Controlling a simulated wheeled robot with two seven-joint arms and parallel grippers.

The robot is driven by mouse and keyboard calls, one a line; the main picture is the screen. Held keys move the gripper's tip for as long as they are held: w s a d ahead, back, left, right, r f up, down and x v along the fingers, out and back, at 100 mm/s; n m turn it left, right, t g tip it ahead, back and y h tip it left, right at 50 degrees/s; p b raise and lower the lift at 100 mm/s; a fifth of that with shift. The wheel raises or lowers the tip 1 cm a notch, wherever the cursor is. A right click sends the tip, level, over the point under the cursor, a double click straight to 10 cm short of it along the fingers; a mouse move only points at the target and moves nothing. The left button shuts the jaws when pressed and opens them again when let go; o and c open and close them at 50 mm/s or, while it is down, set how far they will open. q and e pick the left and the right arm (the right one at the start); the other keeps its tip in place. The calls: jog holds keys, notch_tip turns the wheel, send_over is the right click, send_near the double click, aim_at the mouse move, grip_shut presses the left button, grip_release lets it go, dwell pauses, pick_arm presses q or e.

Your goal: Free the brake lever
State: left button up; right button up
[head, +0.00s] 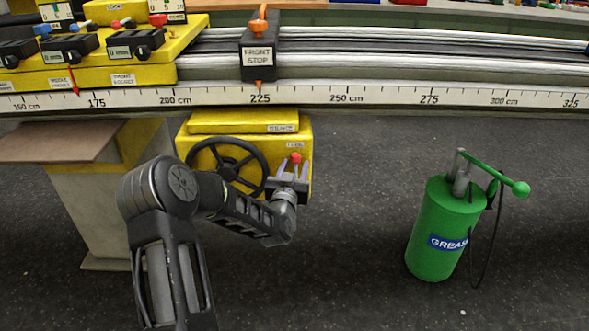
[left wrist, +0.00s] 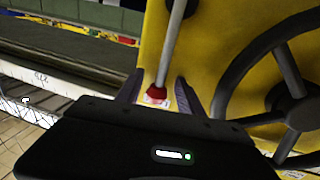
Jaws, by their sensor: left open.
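The brake lever is a grey rod with a red knob (head: 296,158) on the front of a yellow housing (head: 243,122), right of a black handwheel (head: 228,166). My left gripper (head: 293,169) is at the lever, its two fingers apart on either side of the knob. In the left wrist view, the red knob (left wrist: 156,92) and its rod (left wrist: 173,45) lie between the open fingers (left wrist: 159,80), with gaps visible on both sides. Whether a finger touches the lever cannot be told. The lever's base is hidden behind my gripper in the head view. My right gripper is not in view.
The handwheel (left wrist: 295,95) is close beside one finger in the left wrist view. A scaled rail (head: 345,95) with a black front stop (head: 259,55) runs above the housing. A green grease pump (head: 440,235) stands on the floor to the right. Floor between is clear.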

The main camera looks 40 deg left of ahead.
pick_arm(q)
jog(key=shift+c, duration=0.3)
grip_shut()
dwell(1.1)
